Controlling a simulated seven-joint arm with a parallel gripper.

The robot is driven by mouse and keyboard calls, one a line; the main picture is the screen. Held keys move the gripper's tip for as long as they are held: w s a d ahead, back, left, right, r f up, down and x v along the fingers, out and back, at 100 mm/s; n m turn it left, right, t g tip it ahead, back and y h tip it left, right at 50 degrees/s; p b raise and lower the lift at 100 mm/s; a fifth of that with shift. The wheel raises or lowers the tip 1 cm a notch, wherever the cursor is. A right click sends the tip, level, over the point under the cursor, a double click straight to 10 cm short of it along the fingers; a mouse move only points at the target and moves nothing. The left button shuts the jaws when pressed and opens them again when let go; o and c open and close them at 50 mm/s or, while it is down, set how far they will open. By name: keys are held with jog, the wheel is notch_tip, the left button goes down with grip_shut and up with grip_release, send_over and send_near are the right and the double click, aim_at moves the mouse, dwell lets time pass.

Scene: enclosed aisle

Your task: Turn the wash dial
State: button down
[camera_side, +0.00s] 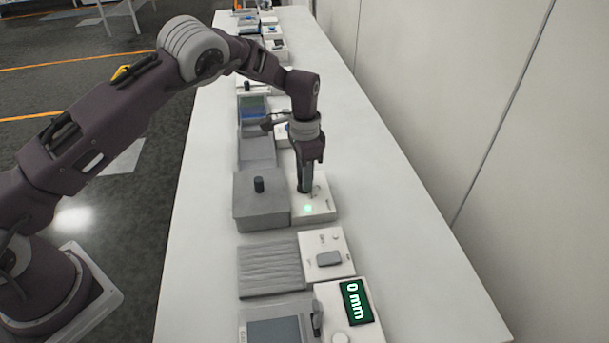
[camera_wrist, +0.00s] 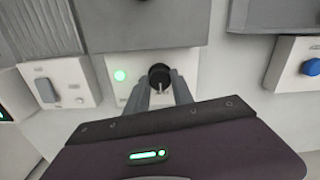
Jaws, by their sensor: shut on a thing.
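The wash dial (camera_wrist: 159,74) is a round black knob on a white panel (camera_wrist: 122,63) in the wrist view. The same white panel (camera_side: 318,208) shows in the side view beside a grey box. My gripper (camera_wrist: 164,88) points at the dial, with its two grey fingers at the knob's sides, shut on it. In the side view my gripper (camera_side: 305,188) reaches down onto the white panel and hides the dial. A green light (camera_wrist: 120,75) glows on the panel left of the dial; it also shows in the side view (camera_side: 308,209).
The grey box (camera_side: 262,215) beside the panel carries a black knob (camera_side: 259,185). Nearer stand a ribbed grey block (camera_side: 270,268), a white switch box (camera_side: 326,255) and a display reading 0 mm (camera_side: 356,302). More devices line the bench behind. The bench's right side is clear up to the wall.

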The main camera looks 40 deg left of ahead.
jog(key=n, duration=1.1)
jog(key=shift+n, duration=0.3)
dwell(0.3)
jog(key=c, duration=1.1)
grip_release()
jog(key=shift+r, duration=0.1)
notch_tip(320, 180, up, 7)
